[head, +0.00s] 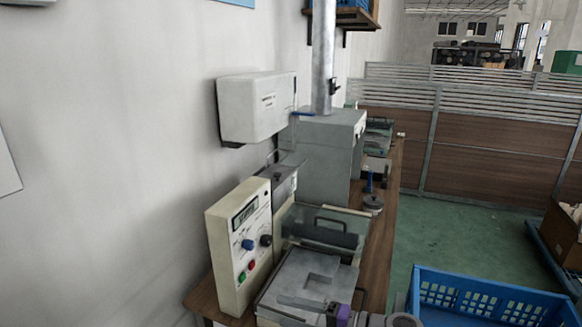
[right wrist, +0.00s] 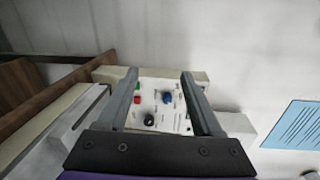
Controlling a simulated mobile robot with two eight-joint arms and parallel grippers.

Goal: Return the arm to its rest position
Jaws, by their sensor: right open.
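My right gripper (head: 292,302) shows at the bottom of the head view, with grey fingers and a purple part behind them. It is over the pale metal tray panel (head: 325,268) of the bench machine; I cannot tell how high above it. In the right wrist view the two fingers of the right gripper (right wrist: 158,78) stand wide apart with nothing between them. Beyond them is the cream control box (right wrist: 158,100), which has knobs and red and green buttons. The same control box (head: 238,250) stands to the left of the gripper in the head view. My left gripper is not in view.
A wooden bench (head: 386,215) runs along the white wall. On it stand a grey metal cabinet (head: 325,160) with a vertical pipe (head: 323,60). A white box (head: 256,105) hangs on the wall. A blue crate (head: 490,295) is at the lower right. Green floor (head: 450,225) lies clear behind it.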

